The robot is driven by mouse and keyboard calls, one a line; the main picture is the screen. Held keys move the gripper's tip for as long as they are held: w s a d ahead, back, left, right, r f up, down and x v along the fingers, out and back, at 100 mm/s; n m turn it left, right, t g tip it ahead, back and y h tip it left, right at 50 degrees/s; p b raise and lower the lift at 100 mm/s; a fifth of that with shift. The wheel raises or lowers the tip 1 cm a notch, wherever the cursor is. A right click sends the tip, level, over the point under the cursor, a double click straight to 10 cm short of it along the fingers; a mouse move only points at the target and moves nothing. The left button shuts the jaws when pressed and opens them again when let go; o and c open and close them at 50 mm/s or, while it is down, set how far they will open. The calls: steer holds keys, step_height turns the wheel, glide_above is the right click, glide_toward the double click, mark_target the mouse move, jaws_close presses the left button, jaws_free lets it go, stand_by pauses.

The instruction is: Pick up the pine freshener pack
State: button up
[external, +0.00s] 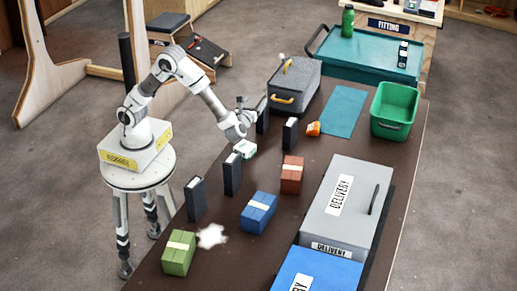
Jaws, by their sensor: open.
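A small white-and-green pack (245,149), which looks like the pine freshener pack, lies on the dark brown table near its left edge. Its printing is too small to read. My gripper (249,108) is at the end of the arm, above and just behind the pack in the external view. The jaws are open and hold nothing that I can see. The fingers are small here and partly merge with a dark upright block behind them. The pack appears apart from the fingers.
Dark upright blocks (290,134) (232,174) stand near the pack. A red-brown box (291,174), blue box (258,212), green box (178,253), white fluffy item (211,236) and orange item (313,129) are around. A grey delivery box (375,195) and green bin (394,108) stand right.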

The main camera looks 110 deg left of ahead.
step_height(320, 180, down, 6)
steer(key=w+m, duration=0.1)
steer(key=a+b, duration=0.2)
steer(key=a, duration=0.5)
steer(key=shift+w+a+r+y, duration=0.2)
steer(key=shift+a+y, duration=0.1)
steer(key=shift+y, duration=0.1)
jaws_close()
